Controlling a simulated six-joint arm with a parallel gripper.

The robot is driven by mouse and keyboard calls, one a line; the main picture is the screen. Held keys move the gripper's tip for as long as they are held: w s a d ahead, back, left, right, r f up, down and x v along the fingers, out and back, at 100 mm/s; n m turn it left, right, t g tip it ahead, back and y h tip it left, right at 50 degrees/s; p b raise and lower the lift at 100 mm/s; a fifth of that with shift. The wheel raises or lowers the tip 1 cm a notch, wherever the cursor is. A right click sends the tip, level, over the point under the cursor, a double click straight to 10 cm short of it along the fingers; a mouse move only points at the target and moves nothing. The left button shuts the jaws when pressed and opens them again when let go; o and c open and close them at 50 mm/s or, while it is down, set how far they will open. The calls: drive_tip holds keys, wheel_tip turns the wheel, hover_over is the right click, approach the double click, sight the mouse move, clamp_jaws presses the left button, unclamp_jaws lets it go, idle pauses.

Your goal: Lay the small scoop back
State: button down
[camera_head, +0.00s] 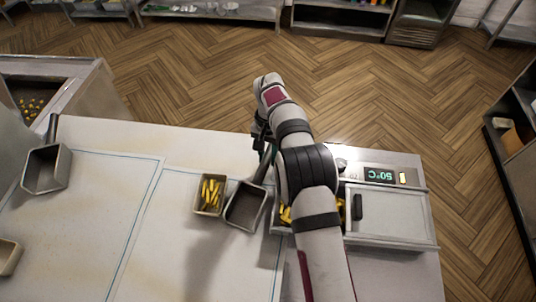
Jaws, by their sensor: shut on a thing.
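A small grey metal scoop (245,207) with an open, square, empty-looking pan is over the right part of the white worktop. Its dark handle (264,170) rises from the pan towards my gripper (263,148). My gripper is shut on this handle, partly hidden by my own arm. I cannot tell whether the pan touches the worktop. Another grey square scoop (45,168) with a dark handle lies at the left of the worktop.
A tub of fries (209,194) stands just left of the held scoop. A heated unit (392,215) reading 50°C is at right, with fries (286,214) partly behind my arm. Another container (8,257) sits at the left edge. The outlined mat (85,225) has bare room.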

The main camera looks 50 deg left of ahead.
drive_tip(key=c, duration=0.5)
unclamp_jaws()
drive_tip(key=shift+c, duration=0.2)
wheel_tip(320, 180, up, 16)
drive_tip(key=w+a, duration=0.1)
drive_tip(key=shift+f, duration=0.25)
